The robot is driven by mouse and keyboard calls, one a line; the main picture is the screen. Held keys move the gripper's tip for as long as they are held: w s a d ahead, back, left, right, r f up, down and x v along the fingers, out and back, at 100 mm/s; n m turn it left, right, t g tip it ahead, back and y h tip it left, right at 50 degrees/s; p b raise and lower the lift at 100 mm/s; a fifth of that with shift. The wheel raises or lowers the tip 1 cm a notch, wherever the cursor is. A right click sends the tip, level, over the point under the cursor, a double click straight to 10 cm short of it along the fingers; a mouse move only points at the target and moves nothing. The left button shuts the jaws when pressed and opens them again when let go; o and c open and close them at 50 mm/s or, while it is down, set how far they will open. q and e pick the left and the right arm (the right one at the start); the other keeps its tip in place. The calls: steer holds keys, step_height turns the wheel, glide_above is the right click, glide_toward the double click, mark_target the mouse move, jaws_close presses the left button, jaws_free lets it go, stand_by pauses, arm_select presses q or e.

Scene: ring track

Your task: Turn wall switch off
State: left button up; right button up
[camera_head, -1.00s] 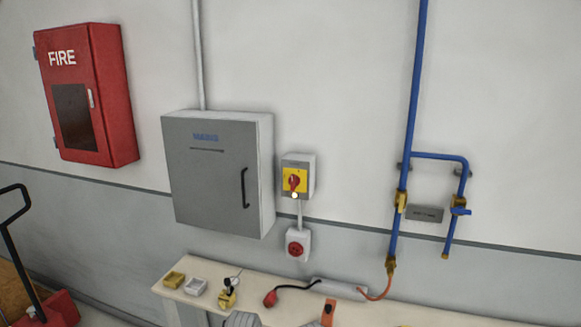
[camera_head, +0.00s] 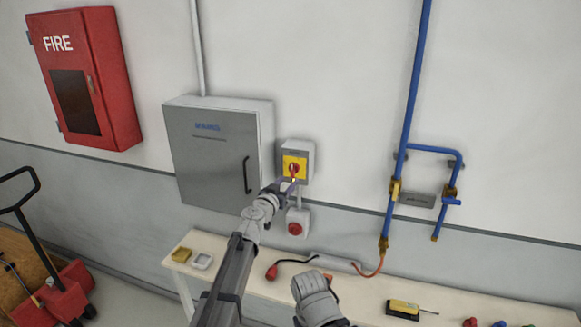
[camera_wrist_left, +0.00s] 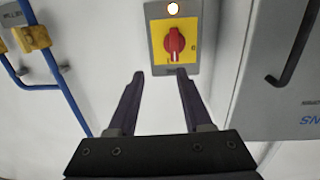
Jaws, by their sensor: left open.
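The wall switch (camera_head: 305,150) is a grey box with a yellow plate and a red rotary knob (camera_head: 294,169). It is mounted on the wall right of the mains cabinet. In the left wrist view the switch plate (camera_wrist_left: 193,38) shows close ahead, its red knob (camera_wrist_left: 173,43) upright, beside a small glowing round lamp (camera_wrist_left: 172,8). My left gripper (camera_wrist_left: 160,74) is open and empty, its fingers pointing at the switch's edge near the knob, apart from the knob. In the head view my left gripper (camera_head: 284,186) is just below and left of the knob.
The grey mains cabinet (camera_head: 208,150) with a black handle is close on the left. A red socket (camera_head: 296,224) sits below the switch. Blue pipes (camera_head: 411,110) run at right. A workbench (camera_head: 235,268) with tools and cables stands below. My right arm shows at bottom centre.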

mark_target(292, 165)
arm_select(q)
steer(key=shift+w+a+r+n+t+y, duration=0.2)
steer(key=shift+w+a+n+t+y, duration=0.1)
steer(key=shift+w, duration=0.25)
steer(key=shift+w+a+r+n+t+y, duration=0.2)
steer(key=shift+w+a+y, duration=0.1)
steer(key=shift+w, duration=0.2)
steer(key=shift+w+d, duration=0.1)
steer(key=x, duration=0.7)
steer(key=shift+w, duration=0.3)
steer(key=shift+s, duration=0.1)
steer(key=shift+c, duration=0.2)
jaws_close()
